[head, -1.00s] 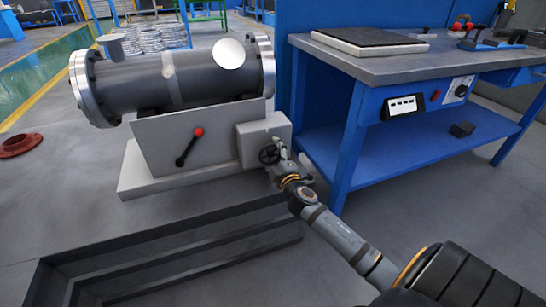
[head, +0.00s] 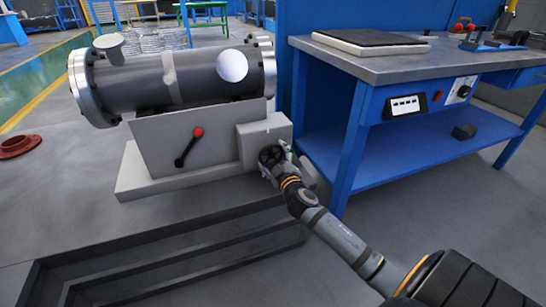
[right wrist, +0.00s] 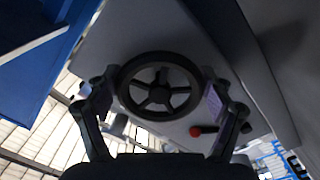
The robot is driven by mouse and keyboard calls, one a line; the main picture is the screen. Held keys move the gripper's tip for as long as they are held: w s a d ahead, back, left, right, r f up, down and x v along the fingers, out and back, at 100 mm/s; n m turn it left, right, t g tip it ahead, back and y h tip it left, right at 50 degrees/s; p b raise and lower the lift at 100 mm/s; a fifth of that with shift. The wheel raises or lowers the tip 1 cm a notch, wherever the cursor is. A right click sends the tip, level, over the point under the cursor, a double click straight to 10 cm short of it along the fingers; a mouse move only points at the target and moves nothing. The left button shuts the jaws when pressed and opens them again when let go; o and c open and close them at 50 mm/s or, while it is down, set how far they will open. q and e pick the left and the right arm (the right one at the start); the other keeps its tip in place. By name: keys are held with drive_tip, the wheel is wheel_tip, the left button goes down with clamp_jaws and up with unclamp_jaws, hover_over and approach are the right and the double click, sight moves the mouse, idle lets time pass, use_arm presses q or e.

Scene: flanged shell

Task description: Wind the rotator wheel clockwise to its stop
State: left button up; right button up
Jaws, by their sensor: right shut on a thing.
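The rotator wheel (head: 270,155) is a small dark spoked handwheel on the light grey box at the right end of the shell's stand. It also shows large in the right wrist view (right wrist: 158,87), face on. My right gripper (head: 276,160) is at the wheel, with one finger on each side of its rim in the wrist view (right wrist: 160,100), shut on it. The grey flanged shell (head: 140,84) lies on the stand above. My left gripper is in neither view.
A black lever with a red knob (head: 190,146) is on the stand's front, left of the wheel. A blue workbench (head: 345,130) stands close on the right. Dark steps (head: 170,260) lie in front; a red flanged part (head: 18,145) is on the floor at left.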

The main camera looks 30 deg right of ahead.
drive_tip(key=o, duration=1.1)
drive_tip(key=v, duration=1.2)
drive_tip(key=shift+f, duration=0.1)
